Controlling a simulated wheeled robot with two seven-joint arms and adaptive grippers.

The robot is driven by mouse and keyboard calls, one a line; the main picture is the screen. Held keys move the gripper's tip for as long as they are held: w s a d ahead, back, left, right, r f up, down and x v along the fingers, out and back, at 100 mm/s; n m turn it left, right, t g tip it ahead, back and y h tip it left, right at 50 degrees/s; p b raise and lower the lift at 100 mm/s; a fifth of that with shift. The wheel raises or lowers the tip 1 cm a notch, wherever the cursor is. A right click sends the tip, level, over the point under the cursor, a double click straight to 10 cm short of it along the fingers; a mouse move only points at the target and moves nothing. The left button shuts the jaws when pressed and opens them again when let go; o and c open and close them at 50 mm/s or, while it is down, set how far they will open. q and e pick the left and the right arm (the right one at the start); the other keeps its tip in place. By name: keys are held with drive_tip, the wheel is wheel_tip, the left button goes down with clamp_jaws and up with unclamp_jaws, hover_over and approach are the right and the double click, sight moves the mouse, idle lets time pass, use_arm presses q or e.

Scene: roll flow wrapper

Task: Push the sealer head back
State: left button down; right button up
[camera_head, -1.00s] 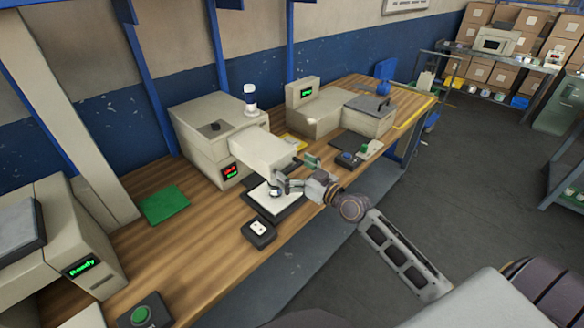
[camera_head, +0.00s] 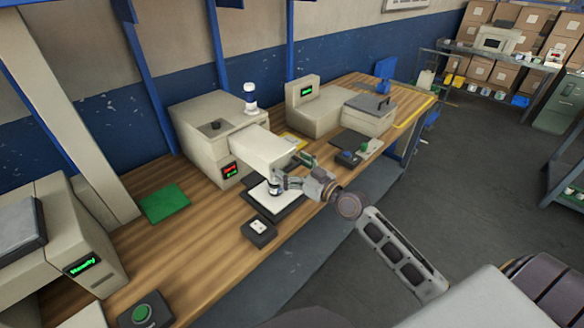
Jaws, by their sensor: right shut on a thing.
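The sealer head (camera_head: 264,150) is a beige box that juts from the beige sealer machine (camera_head: 205,141) over a dark base plate with a pale top (camera_head: 292,202). My right gripper (camera_head: 293,172) is at the head's front end, its fingers close against it. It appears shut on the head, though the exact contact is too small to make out. A small white and dark item (camera_head: 274,188) shows below the head, beside the fingers. The machine's display (camera_head: 230,171) shows red and green text. My left gripper is not in view.
A dark box with a white switch (camera_head: 258,230) sits at the table's front edge. Another beige machine (camera_head: 316,110) stands behind to the right, near a button box (camera_head: 348,159). A green mat (camera_head: 164,203) lies left.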

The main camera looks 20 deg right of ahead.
sight(253, 142)
drive_tip(key=shift+w, duration=0.1)
drive_tip(key=shift+w+a, duration=0.25)
drive_tip(key=shift+w, duration=0.35)
drive_tip(key=b+x, duration=0.1)
drive_tip(key=x, duration=1.2)
drive_tip(key=shift+r, duration=0.1)
drive_tip(key=b+x, duration=0.1)
drive_tip(key=x, duration=0.2)
drive_tip(key=shift+w+a, duration=0.15)
drive_tip(key=shift+w, duration=0.15)
drive_tip(key=shift+w+a+b, duration=0.2)
drive_tip(key=shift+w+b, duration=0.2)
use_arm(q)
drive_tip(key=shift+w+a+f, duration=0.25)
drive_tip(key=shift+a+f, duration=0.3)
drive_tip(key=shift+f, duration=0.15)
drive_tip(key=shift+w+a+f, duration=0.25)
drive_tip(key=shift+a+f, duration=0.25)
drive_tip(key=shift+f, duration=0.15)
use_arm(e)
drive_tip(key=shift+r, duration=0.2)
